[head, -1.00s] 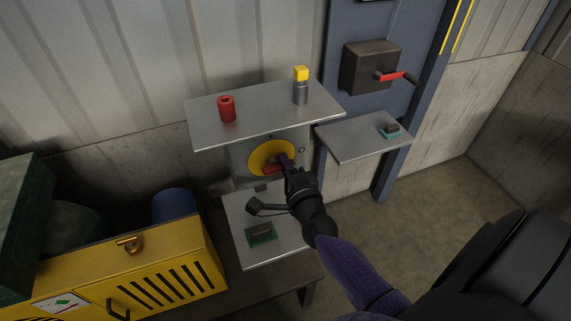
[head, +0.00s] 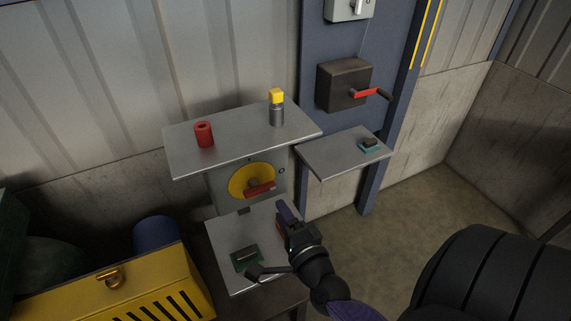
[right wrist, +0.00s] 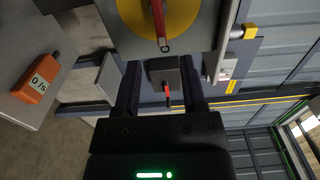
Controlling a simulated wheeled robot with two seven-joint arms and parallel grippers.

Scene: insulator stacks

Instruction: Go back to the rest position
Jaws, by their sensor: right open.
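My right gripper (head: 284,212) is open and empty, in front of and below the yellow dial (head: 240,180) with the red handle (head: 260,189), apart from it. In the right wrist view my right gripper (right wrist: 160,65) has its two fingers spread with nothing between them. There the dial (right wrist: 185,14) and its red handle (right wrist: 158,30) show at the top, beyond the fingertips. My left gripper is in no view.
The upper shelf (head: 235,142) holds a red cylinder (head: 204,134) and a yellow-topped grey cylinder (head: 277,112). A side shelf (head: 335,158), lower shelf (head: 226,232), lever box (head: 343,83) and yellow cabinet (head: 150,285) surround the dial. An orange device (right wrist: 36,78) shows in the wrist view.

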